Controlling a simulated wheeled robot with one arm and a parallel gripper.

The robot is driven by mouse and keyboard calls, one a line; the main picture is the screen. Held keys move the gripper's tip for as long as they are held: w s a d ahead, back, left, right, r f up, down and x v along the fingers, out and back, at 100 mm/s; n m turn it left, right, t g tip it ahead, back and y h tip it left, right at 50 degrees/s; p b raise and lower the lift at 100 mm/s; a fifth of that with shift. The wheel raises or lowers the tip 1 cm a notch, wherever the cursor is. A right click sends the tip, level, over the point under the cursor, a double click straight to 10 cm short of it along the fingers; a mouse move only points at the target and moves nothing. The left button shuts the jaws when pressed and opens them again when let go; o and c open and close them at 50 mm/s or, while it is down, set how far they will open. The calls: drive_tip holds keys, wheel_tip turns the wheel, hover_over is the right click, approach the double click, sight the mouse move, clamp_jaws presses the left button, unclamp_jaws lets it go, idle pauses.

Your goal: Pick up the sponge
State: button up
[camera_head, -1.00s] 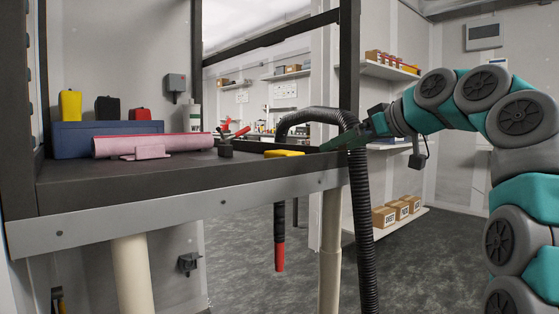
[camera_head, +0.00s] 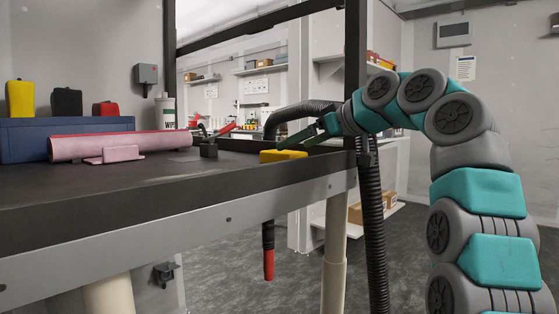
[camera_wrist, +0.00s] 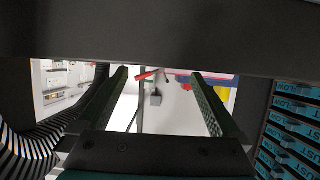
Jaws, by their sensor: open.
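A yellow block that looks like the sponge (camera_head: 283,156) lies on the dark bench top (camera_head: 130,191) near its right end, by the front edge. My gripper (camera_head: 293,141) reaches in from the right. Its dark green fingers appear just above or behind the yellow block in the head view; I cannot tell whether they touch it. In the wrist view the two fingers of my gripper (camera_wrist: 163,95) stand wide apart with nothing between them. I cannot make out the sponge in the wrist view.
A pink roll (camera_head: 120,146) lies before a blue case (camera_head: 22,140) on the left of the bench. A small black block (camera_head: 208,150) is left of the yellow block. A bench post (camera_head: 356,75) and a black ribbed hose (camera_head: 371,210) stand close to my arm.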

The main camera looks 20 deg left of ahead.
sight(284, 152)
drive_tip(key=x, duration=0.5)
drive_tip(key=shift+a+f, duration=0.25)
drive_tip(key=shift+a, duration=0.1)
drive_tip(key=c, duration=1.2)
drive_tip(key=shift+o, duration=0.2)
drive_tip(key=shift+s+r, duration=0.1)
